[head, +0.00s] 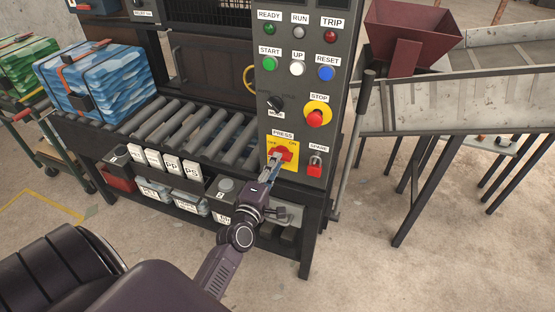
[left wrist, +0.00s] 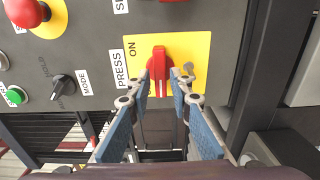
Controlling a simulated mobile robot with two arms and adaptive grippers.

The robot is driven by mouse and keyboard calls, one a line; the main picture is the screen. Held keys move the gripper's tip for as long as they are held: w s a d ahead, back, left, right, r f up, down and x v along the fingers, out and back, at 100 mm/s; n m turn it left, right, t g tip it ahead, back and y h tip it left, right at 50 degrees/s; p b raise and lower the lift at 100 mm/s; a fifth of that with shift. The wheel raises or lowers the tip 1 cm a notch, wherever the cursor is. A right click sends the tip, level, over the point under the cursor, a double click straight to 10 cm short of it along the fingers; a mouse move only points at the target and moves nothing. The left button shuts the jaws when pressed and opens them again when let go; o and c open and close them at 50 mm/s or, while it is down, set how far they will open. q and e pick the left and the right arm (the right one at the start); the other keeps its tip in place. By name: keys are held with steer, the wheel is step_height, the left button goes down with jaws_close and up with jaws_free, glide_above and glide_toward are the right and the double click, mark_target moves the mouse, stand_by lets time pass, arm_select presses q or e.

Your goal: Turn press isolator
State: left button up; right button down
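The press isolator is a red rotary handle (head: 285,153) on a yellow plate (head: 292,164) under the PRESS label, low on the grey panel. The handle also shows in the left wrist view (left wrist: 160,62), with its long axis upright in that picture and ON printed to its upper left. My left gripper (head: 271,166) is at the handle. In the left wrist view its fingers (left wrist: 161,84) stand apart, one on each side of the handle's lower part. Narrow gaps seem to show; contact is unclear. The fingers hide part of the plate. My right gripper is not in view.
A red STOP button (head: 316,117) on yellow and a black MODE knob (head: 275,104) sit above. A red SPARE device (head: 315,166) is close right. A grey lever (head: 362,110) stands beside the panel. A roller conveyor (head: 200,130) is left.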

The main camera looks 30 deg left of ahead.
arm_select(q)
steer(key=shift+x, duration=0.95)
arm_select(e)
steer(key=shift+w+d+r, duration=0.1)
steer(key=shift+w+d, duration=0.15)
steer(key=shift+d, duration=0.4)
arm_select(q)
steer(key=shift+c, duration=0.3)
jaws_close()
